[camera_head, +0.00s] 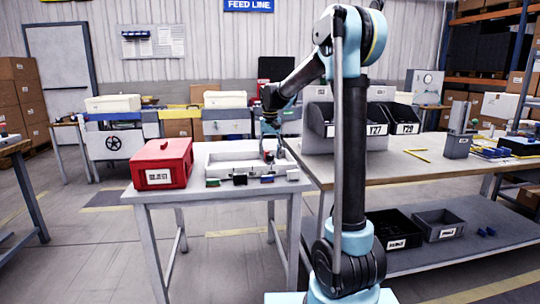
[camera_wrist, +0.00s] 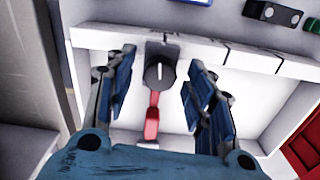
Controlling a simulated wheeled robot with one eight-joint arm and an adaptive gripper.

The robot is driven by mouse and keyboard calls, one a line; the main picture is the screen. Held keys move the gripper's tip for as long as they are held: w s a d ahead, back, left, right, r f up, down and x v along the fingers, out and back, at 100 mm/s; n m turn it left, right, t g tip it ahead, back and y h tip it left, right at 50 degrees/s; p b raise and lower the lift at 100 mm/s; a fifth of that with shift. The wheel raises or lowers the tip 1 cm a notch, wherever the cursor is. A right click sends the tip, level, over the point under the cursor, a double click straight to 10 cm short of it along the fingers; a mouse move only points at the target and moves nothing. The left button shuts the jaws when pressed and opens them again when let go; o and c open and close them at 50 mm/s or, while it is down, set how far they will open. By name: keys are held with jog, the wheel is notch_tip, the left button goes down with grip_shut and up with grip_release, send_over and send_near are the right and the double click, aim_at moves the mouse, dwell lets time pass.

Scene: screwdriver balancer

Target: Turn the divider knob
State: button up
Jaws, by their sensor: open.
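A dark grey round knob (camera_wrist: 160,70) with a white line on its top sits at the marked edge of a white tray (camera_wrist: 92,35) in the wrist view. A red piece (camera_wrist: 152,124) extends from the knob over the tray's inside. My gripper (camera_wrist: 161,72) is open, with one blue-padded finger on each side of the knob. Visible gaps separate the fingers from the knob; height above it is hard to tell. In the head view my gripper (camera_head: 269,153) is at the right part of the white tray (camera_head: 222,172), where the knob is small and partly hidden.
A red box (camera_head: 162,163) stands left of the tray on the grey table (camera_head: 225,190). Small dark, blue and green blocks line the tray's front. A workbench (camera_head: 415,165) with grey bins (camera_head: 402,118) stands at the right.

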aim_at(270, 155)
notch_tip(270, 155, up, 12)
dwell(0.6)
